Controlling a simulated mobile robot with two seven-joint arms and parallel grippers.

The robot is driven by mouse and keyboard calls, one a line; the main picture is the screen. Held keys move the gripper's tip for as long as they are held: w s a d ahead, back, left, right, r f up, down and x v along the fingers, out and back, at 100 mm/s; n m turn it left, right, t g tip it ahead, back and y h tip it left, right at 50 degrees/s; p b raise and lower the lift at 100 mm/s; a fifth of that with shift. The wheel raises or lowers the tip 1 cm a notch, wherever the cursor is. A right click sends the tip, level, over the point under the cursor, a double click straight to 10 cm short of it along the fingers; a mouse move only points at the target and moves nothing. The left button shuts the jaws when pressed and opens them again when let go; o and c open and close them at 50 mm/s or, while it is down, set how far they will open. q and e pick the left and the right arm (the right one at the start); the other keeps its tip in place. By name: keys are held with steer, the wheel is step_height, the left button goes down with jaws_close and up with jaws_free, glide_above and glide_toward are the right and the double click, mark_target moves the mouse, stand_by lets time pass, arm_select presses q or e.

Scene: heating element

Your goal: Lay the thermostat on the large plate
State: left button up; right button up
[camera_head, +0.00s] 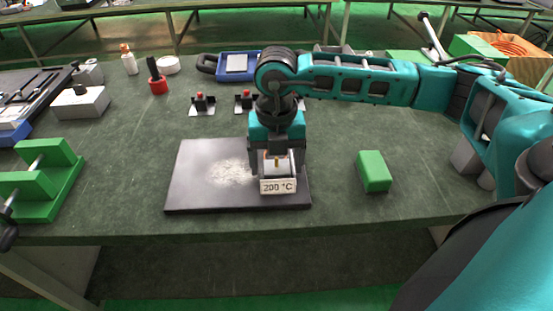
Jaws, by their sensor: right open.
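The large plate (200,191) is a dark flat slab with a pale speckled patch, lying near the table's front edge. The thermostat (278,186), a small pale block with a brass-coloured pin and a "200 °C" label, is at the plate's right end. It appears to rest on the plate, though its underside is hidden. My right gripper (276,170) points down over the thermostat, with its open fingers on either side of it. Whether the fingers touch it cannot be told. My left gripper is not in view.
A green block (374,171) lies right of the plate. A green stand (42,180) is at the left.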

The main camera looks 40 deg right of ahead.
mark_target(276, 165)
step_height(276, 165, up, 12)
steer(key=shift+r+p, duration=0.2)
steer(key=shift+p, duration=0.25)
steer(key=shift+f, duration=0.1)
stand_by(0.6)
